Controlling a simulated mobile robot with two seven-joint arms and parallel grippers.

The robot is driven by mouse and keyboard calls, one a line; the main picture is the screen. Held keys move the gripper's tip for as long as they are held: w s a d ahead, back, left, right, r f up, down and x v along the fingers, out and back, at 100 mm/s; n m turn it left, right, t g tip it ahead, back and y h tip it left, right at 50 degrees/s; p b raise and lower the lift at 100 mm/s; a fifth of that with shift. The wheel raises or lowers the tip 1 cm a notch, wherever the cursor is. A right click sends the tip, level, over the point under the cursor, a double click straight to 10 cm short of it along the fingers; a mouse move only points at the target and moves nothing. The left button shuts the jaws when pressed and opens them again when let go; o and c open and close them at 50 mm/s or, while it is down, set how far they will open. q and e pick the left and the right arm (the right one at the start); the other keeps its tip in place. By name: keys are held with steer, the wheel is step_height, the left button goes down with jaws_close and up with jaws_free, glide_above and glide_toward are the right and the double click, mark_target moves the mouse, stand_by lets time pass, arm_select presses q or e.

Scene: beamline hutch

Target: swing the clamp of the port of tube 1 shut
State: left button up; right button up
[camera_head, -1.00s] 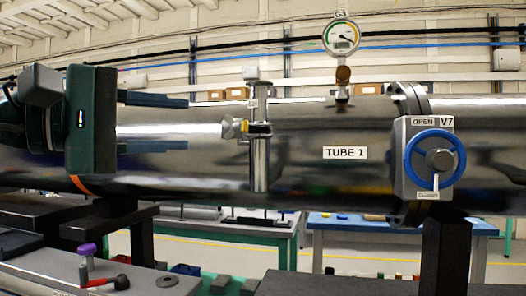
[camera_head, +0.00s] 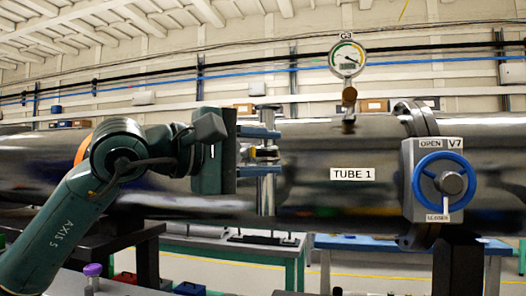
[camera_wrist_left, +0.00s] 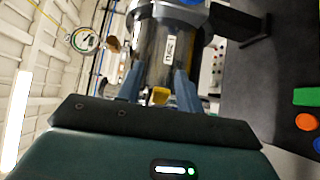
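Tube 1 (camera_head: 320,195) is the big shiny pipe with the "TUBE 1" label. Its port is a thin upright metal post (camera_head: 266,197) on the near side, with a clamp (camera_head: 265,153) at mid-height showing a yellow part. My left gripper (camera_head: 272,152) comes in from the left with its two blue fingers apart, one above and one below the clamp. In the left wrist view the yellow clamp part (camera_wrist_left: 159,96) lies between the fingertips, with no clear contact. The clamp's left side is hidden behind the gripper. My right gripper is not in view.
A valve V7 with a blue handwheel (camera_head: 443,180) is on the right, and gauge G3 (camera_head: 348,58) stands above the tube. A purple-topped item (camera_head: 92,271) is at the lower left. A blue bench (camera_head: 375,244) stands behind, below the tube.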

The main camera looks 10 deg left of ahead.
arm_select(q)
jaws_close()
stand_by(0.3)
stand_by(0.3)
